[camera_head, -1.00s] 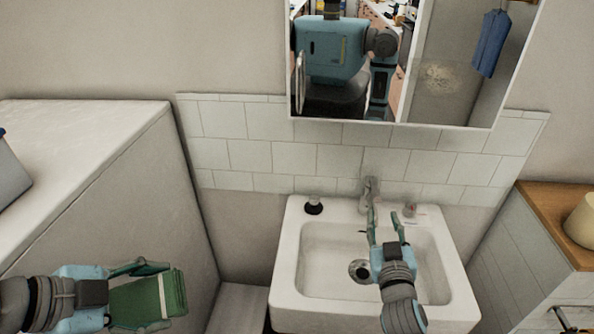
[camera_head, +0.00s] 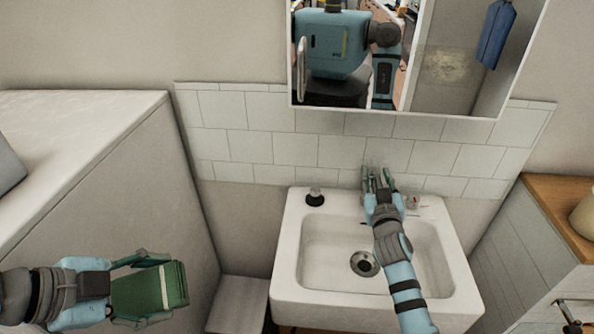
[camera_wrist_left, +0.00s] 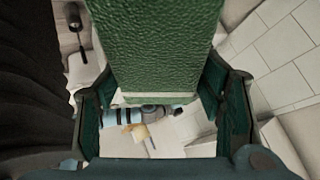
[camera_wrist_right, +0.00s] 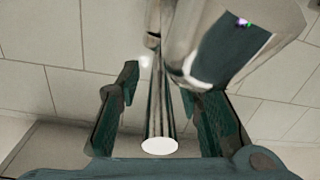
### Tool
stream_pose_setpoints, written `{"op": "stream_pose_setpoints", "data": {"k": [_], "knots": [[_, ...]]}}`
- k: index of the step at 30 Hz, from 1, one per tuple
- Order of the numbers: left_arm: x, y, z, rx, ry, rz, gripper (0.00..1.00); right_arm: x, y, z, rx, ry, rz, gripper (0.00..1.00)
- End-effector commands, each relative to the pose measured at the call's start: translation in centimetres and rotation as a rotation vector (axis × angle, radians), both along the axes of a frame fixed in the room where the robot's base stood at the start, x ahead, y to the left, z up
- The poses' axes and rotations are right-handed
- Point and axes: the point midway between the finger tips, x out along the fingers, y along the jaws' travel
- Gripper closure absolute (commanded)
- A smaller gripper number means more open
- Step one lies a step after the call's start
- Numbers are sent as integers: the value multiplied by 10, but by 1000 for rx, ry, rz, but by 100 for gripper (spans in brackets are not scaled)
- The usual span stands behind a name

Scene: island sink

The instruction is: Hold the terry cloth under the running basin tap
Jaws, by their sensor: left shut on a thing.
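The folded green terry cloth (camera_head: 148,291), with a pale stripe, is in my left gripper (camera_head: 168,288) at the lower left, well left of the basin. It fills the upper middle of the left wrist view (camera_wrist_left: 153,50). My right gripper (camera_head: 378,182) is at the tap behind the basin and hides most of it in the head view. In the right wrist view, the shiny tap lever (camera_wrist_right: 160,100) stands between the open fingers (camera_wrist_right: 165,118), with gaps on both sides. The tap spout (camera_wrist_right: 195,50) is beside it. I see no water running.
The white basin (camera_head: 289,265) has a dark drain (camera_head: 363,264) and looks empty. A black-topped dispenser (camera_head: 314,197) stands on its back left rim. A mirror (camera_head: 455,85) hangs above. A wooden-topped cabinet (camera_head: 555,222) is on the right, a tall white block (camera_head: 130,175) on the left.

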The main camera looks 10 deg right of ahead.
Motion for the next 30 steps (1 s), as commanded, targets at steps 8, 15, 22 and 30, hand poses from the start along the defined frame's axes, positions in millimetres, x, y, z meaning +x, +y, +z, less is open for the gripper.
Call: {"op": "stream_pose_setpoints", "data": {"k": [8,15,22,30], "knots": [[0,0,-1,0,0,0,93,8,-2,0,1,0,0,67],[0,0,-1,1,0,0,93,8,-2,0,1,0,0,87],[0,0,-1,1,0,0,93,7,-2,0,1,0,0,100],[0,0,17,1,0,-1,93,14,10,6,12,29,16,100]]}}
